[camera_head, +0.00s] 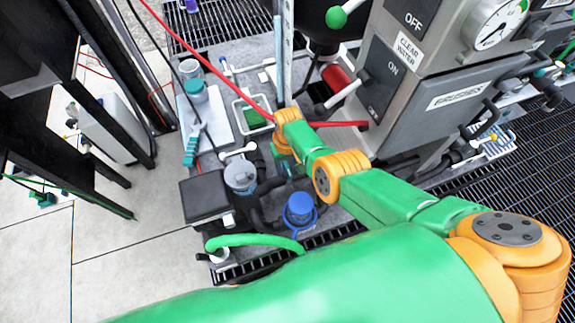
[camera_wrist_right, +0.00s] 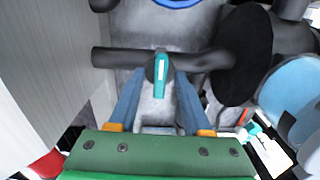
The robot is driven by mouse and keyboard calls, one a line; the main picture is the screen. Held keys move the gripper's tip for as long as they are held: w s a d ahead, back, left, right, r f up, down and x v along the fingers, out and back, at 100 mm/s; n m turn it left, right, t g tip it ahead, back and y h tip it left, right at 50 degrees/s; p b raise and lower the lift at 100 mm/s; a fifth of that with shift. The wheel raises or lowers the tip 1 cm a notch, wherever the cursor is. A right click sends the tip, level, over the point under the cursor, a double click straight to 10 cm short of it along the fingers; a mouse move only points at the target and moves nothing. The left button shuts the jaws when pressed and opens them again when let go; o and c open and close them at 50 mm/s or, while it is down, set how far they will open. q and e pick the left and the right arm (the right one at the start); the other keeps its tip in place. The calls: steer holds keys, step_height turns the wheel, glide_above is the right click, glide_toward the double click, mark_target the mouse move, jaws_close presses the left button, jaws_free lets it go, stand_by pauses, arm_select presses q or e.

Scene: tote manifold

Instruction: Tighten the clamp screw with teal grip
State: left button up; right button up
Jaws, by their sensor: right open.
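In the right wrist view the clamp screw with teal grip (camera_wrist_right: 161,76) stands out from a dark clamp on a black horizontal pipe (camera_wrist_right: 115,58). My right gripper (camera_wrist_right: 159,80) is open. Its two blue-grey fingers lie on either side of the teal grip, with a visible gap on each side; I cannot tell their depth relative to it. In the head view my green and orange right arm reaches in from the lower right. Its wrist points down among the pipes, and the fingers and the teal grip are hidden there. My left gripper is not in view.
A large black disc (camera_wrist_right: 245,55) stands close right of the fingers. A blue-capped fitting (camera_head: 300,208), grey-capped fitting (camera_head: 240,176) and black box (camera_head: 205,196) crowd the workspace. A teal-handled tool (camera_head: 192,145) lies left; the labelled cabinet (camera_head: 398,85) stands right.

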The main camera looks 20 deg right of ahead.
mark_target(287, 169)
step_height(287, 169, up, 7)
steer(key=p, duration=0.5)
steer(key=shift+r, duration=0.15)
